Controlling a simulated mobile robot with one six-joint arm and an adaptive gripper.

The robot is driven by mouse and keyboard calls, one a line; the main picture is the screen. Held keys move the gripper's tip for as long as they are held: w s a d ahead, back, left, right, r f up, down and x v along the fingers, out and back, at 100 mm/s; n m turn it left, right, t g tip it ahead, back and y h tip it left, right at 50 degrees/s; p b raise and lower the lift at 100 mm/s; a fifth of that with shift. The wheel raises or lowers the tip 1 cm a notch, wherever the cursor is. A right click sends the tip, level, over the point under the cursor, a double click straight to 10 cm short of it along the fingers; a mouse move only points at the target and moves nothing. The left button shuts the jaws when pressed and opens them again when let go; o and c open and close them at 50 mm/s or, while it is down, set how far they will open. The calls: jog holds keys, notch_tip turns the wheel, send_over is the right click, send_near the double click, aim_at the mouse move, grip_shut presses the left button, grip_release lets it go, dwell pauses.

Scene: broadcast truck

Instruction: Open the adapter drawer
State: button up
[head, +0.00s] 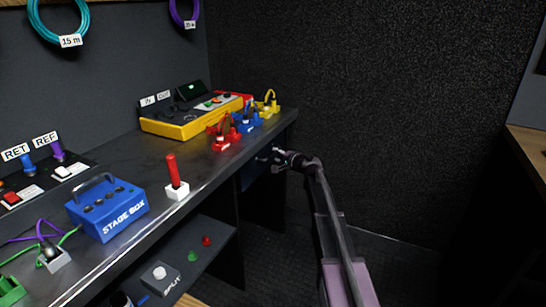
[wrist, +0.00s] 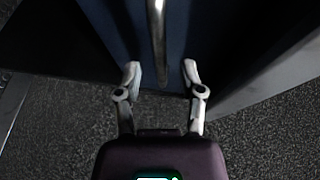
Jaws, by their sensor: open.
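The drawer (head: 253,172) is a dark blue front under the right end of the counter in the head view, partly hidden by my gripper. In the wrist view its blue front (wrist: 125,22) fills the top middle. A shiny metal bar handle (wrist: 157,35) runs along it. My gripper (wrist: 162,70) is open and empty, with one finger on each side of the handle's near end in the picture. I cannot tell whether the fingertips reach past the bar or touch it. My gripper also shows at the drawer front in the head view (head: 271,160).
The dark counter (head: 215,178) carries a blue stage box (head: 108,208), a red-handled white switch (head: 176,180), a yellow console (head: 175,126) and red, blue and yellow connectors. A lower shelf (head: 215,237) holds a splitter (head: 160,275). The carpet floor (head: 400,270) at right is clear.

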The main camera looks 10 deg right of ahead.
jog(key=shift+x, duration=1.4)
grip_shut()
